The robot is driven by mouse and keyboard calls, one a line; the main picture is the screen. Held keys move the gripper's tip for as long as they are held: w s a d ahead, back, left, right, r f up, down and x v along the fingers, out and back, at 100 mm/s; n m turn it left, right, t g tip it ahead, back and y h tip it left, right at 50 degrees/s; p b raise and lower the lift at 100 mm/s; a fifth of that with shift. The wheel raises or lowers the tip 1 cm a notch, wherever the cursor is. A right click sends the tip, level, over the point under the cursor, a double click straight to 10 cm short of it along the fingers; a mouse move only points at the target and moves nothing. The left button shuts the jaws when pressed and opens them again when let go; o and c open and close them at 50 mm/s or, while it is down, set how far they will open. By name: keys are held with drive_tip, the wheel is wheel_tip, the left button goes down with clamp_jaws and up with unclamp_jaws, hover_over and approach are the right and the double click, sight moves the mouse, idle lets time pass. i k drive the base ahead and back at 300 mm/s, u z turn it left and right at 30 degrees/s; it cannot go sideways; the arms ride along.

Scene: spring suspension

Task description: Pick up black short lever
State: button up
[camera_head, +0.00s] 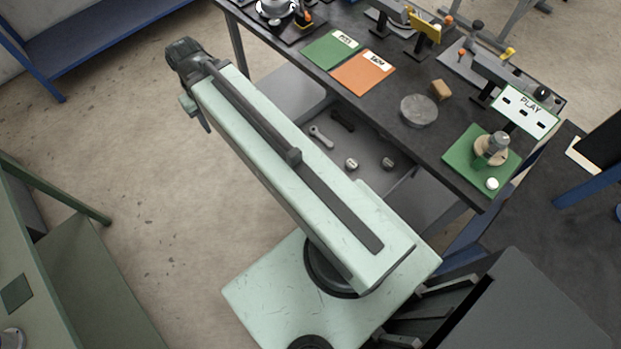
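A small black lever-like piece (342,120) lies in the open grey drawer (372,189) below the dark bench top. It looks like the black short lever, but it is small in the view. A silver lever-like piece (321,137) lies just left of and below it. My gripper (203,118) is at the far upper-left end of my pale green arm, out over the floor and well left of the drawer. Its fingers are mostly hidden behind the arm's end, so I cannot tell whether they are open.
Two small round metal pieces (351,164) (388,163) lie in the drawer. Above it, the bench (380,110) carries green and orange cards, a grey disc (419,110), and a green plate (463,150) with a knob assembly. The floor left of my arm is clear.

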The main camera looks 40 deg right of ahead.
sight(335, 114)
drive_tip(key=k, duration=1.25)
drive_tip(key=z, duration=0.45)
drive_tip(key=i, duration=1.05)
drive_tip(key=u, duration=0.05)
